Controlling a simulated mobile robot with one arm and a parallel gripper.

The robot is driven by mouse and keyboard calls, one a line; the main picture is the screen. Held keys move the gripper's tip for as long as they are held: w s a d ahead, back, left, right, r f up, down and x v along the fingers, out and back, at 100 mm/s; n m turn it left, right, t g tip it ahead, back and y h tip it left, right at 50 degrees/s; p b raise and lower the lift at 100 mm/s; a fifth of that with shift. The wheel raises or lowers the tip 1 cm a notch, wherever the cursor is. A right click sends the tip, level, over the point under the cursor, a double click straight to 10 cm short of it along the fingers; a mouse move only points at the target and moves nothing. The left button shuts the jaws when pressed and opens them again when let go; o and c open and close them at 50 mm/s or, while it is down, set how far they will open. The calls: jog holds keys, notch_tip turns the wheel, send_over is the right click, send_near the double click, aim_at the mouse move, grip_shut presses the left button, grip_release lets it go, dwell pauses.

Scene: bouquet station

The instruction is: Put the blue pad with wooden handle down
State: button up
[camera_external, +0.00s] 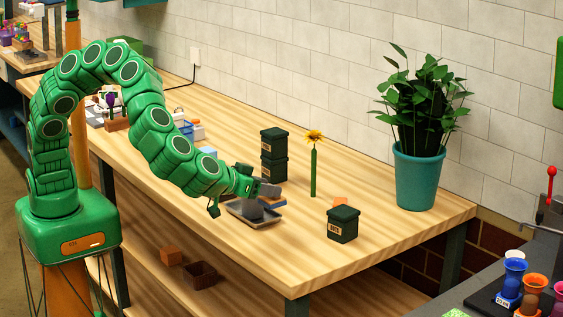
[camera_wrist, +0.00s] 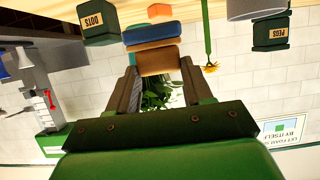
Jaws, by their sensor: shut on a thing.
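The blue pad with wooden handle shows in the wrist view, with its wooden handle (camera_wrist: 158,61) between my fingertips and its blue part (camera_wrist: 150,33) beyond it. My gripper (camera_wrist: 159,68) is shut on the wooden handle. In the external view my gripper (camera_external: 265,188) is low over the table, above a shallow grey tray (camera_external: 243,219). The pad is mostly hidden there by my fingers. I cannot tell whether it touches the tray or table.
A dark green box (camera_external: 342,225) stands to the right, with a small orange piece (camera_external: 341,202) behind it. Stacked green boxes (camera_external: 273,155) and a yellow flower on a green stem (camera_external: 313,170) stand behind. A potted plant (camera_external: 417,175) is at the back right. The front right table is clear.

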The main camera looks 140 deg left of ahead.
jog(key=shift+w+a+f, duration=0.4)
jog(key=shift+w+f, duration=0.25)
jog(key=shift+f, duration=0.35)
jog(key=shift+w+a+f, duration=0.45)
jog(key=shift+w+f, duration=0.25)
jog(key=shift+f, duration=0.25)
jog(key=shift+w+a+f, duration=0.4)
jog(key=shift+w+f, duration=0.25)
jog(key=shift+f, duration=1.75)
jog(key=o, duration=1)
jog(key=shift+f, duration=0.1)
jog(key=shift+o, duration=0.2)
jog(key=v, duration=1.2)
